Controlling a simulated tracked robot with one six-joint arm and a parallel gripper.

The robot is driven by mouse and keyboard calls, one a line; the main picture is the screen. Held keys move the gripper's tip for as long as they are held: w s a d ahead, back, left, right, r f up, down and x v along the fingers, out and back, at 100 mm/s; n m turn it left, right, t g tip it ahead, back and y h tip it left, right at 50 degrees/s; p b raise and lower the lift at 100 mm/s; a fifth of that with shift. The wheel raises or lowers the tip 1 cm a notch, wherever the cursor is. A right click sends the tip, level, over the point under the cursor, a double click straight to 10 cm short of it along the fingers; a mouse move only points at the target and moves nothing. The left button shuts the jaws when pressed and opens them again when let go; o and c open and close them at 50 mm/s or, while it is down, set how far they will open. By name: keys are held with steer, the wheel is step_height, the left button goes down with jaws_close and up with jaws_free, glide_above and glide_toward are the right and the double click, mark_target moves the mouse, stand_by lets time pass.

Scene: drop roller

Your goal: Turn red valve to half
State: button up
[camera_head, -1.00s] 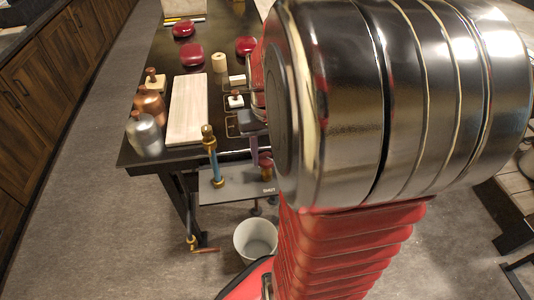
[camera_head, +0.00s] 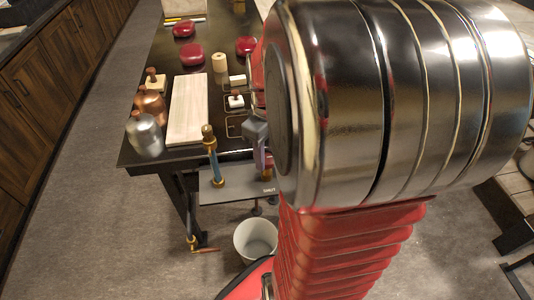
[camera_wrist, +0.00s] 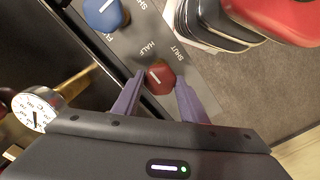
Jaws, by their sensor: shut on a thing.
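The red valve (camera_wrist: 162,79) is a faceted knob on a grey panel in the wrist view. Its white mark slants up and left, toward the word HALF; the word SHUT is printed up and to the right. My gripper (camera_wrist: 159,86) has one purple finger on each side of the knob and is shut on it. In the head view my gripper (camera_head: 261,150) is at the right part of the grey panel (camera_head: 236,190), partly behind my arm. The red knob is hidden there, with only brass showing below the fingers.
A blue knob (camera_wrist: 104,13) is on the same panel. A round gauge (camera_wrist: 32,110) is at left in the wrist view. A white bucket (camera_head: 256,239) stands on the floor below the panel.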

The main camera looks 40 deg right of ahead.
mark_target(267, 158)
stand_by(0.4)
steer(key=o, duration=1.1)
steer(key=shift+c, duration=0.2)
step_height(267, 158, up, 14)
steer(key=shift+f, duration=0.15)
